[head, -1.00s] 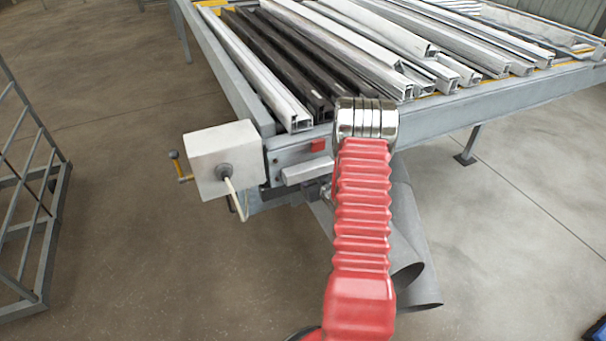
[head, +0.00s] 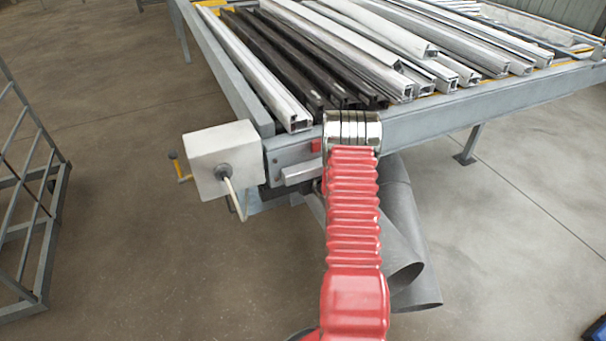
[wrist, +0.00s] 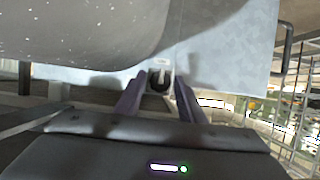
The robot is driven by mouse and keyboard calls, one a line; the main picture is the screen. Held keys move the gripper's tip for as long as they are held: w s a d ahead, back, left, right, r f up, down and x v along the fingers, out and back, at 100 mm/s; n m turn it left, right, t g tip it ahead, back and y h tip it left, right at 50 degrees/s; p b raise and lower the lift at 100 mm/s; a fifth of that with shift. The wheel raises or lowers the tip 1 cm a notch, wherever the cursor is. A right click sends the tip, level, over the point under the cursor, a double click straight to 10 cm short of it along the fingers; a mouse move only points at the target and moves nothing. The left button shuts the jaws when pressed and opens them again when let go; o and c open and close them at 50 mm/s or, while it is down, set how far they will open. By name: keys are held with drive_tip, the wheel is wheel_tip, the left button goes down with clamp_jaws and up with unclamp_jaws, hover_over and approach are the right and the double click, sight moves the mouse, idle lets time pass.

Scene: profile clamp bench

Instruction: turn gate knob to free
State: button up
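In the wrist view my gripper (wrist: 160,92) shows two dark purple fingers spread apart. A small pale fitting with a dark U-shaped centre (wrist: 159,77) lies ahead, in line with the gap between the fingertips. I cannot tell whether it is the gate knob or whether the fingers touch it. In the head view my red-sleeved arm reaches to the bench's front corner and hides my gripper. A red block (head: 316,146) sits on the bench front just left of the arm's metal collar. No part there is clearly recognisable as the gate knob.
The bench (head: 440,113) carries several white and black profiles (head: 300,60). A grey box (head: 205,150) with a cream lever (head: 236,200) stands at its left corner. Grey pipes (head: 400,225) hang behind my arm. A metal rack (head: 45,220) stands left, with clear floor between.

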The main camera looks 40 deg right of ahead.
drive_tip(key=shift+a, duration=0.1)
drive_tip(key=c, duration=0.8)
drive_tip(key=shift+o, duration=0.2)
drive_tip(key=shift+n, duration=0.3)
drive_tip(key=n+h, duration=0.2)
drive_tip(key=n, duration=0.2)
drive_tip(key=n+h, duration=0.2)
drive_tip(key=n, duration=0.2)
drive_tip(key=a+f+n+t+h, duration=0.1)
drive_tip(key=n+h, duration=0.2)
drive_tip(key=n, duration=0.2)
drive_tip(key=shift+w, duration=0.2)
idle(0.3)
